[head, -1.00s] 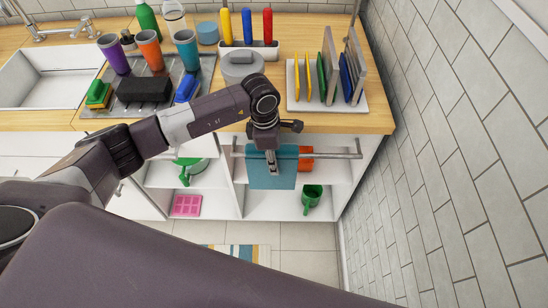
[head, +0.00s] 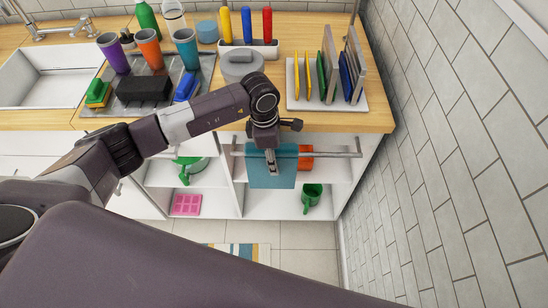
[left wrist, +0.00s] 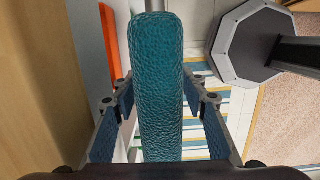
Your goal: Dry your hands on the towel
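A teal towel (head: 259,178) hangs over a metal rail (head: 330,155) on the front of the counter. In the left wrist view the towel (left wrist: 162,95) appears as a thick textured teal strip seen edge-on, running up the middle. My left gripper (head: 272,168) is at the towel, just below the rail, pointing down. In the left wrist view the fingers of my left gripper (left wrist: 163,110) stand apart on either side of the towel. A gap shows on the right side; whether the left finger touches it I cannot tell. My right gripper is not in view.
Above the rail are the wooden counter (head: 300,121), a dish rack (head: 330,101) with plates and a grey pot (head: 241,68). Below are open shelves with a green mug (head: 312,194). A tiled wall (head: 450,150) closes the right side.

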